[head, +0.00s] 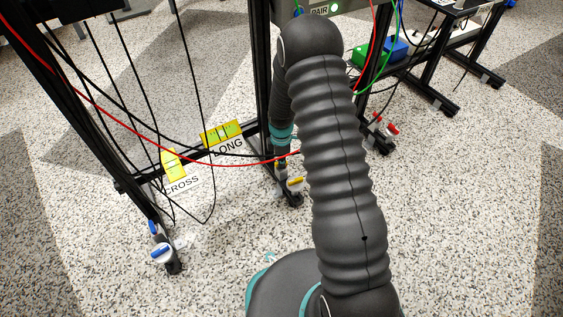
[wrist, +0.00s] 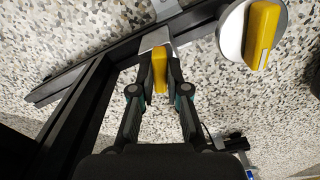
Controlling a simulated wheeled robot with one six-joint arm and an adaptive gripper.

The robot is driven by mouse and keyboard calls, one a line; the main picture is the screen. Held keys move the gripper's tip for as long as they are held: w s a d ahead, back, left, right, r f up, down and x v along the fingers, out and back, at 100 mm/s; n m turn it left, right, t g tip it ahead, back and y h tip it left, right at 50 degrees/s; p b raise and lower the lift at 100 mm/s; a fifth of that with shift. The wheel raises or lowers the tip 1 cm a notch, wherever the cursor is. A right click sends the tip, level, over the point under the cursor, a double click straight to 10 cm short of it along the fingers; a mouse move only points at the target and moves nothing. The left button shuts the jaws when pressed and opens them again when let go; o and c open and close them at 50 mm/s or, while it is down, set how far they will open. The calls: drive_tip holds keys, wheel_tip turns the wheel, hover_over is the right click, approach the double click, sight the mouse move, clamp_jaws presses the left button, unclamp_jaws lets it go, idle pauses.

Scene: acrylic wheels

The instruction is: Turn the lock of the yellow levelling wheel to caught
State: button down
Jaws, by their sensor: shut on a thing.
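My gripper (wrist: 158,82) is shut on a yellow lock lever (wrist: 160,66) in the wrist view, one finger on each side of it. The lever points roughly up and down in the picture, beside a dark frame bar. Next to it, at the upper right, is the levelling wheel, a pale round disc (wrist: 232,38) with a yellow bar (wrist: 262,36) across it. In the head view the yellow-marked wheel (head: 295,184) shows at the foot of the dark post. My gripper (head: 281,162) is just above it, small and partly hidden by my arm.
A blue-marked wheel (head: 162,252) stands at the lower left and a red-marked one (head: 392,129) to the right. Yellow level gauges (head: 221,133) lie by the words CROSS and LONG. A red cable (head: 200,160) and black cables hang around the frame. Speckled floor is open in front.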

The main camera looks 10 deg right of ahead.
drive_tip(key=m, duration=0.4)
drive_tip(key=shift+m, duration=0.3)
drive_tip(key=shift+m, duration=0.8)
drive_tip(key=m, duration=0.3)
drive_tip(key=shift+s, duration=0.1)
drive_tip(key=m, duration=0.4)
drive_tip(key=c, duration=1)
unclamp_jaws()
drive_tip(key=shift+c, duration=0.2)
